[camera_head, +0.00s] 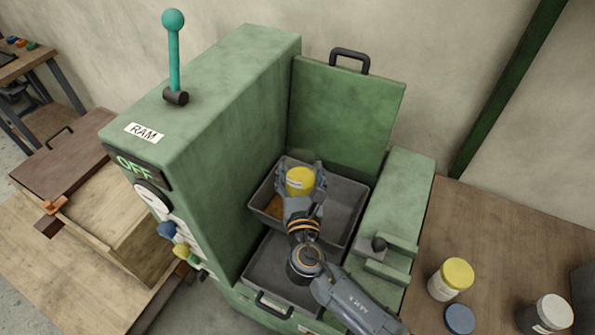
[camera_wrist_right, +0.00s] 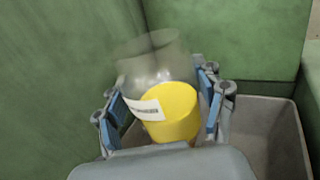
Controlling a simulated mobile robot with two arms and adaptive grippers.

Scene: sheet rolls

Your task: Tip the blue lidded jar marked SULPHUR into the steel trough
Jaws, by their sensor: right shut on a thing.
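My right gripper (camera_head: 303,188) is shut around a clear jar with yellow contents (camera_head: 299,181), held over the grey steel trough (camera_head: 347,224) inside the green machine. In the right wrist view the gripper (camera_wrist_right: 165,105) has the yellow jar (camera_wrist_right: 172,113) between its blue-padded fingers. The jar's clear glass part points away from the wrist, and no lid shows on it. Its white label is too small to read. An orange-yellow patch (camera_head: 274,207) lies in the trough's left side. A loose blue lid (camera_head: 460,319) lies on the wooden table. My left gripper is not in view.
A jar with a yellow lid (camera_head: 457,272) and a white-lidded jar (camera_head: 553,311) stand on the table at right. The green machine (camera_head: 220,100) walls the trough at left, with a raised panel (camera_head: 345,110) behind. A second grey tray (camera_head: 262,277) sits in front.

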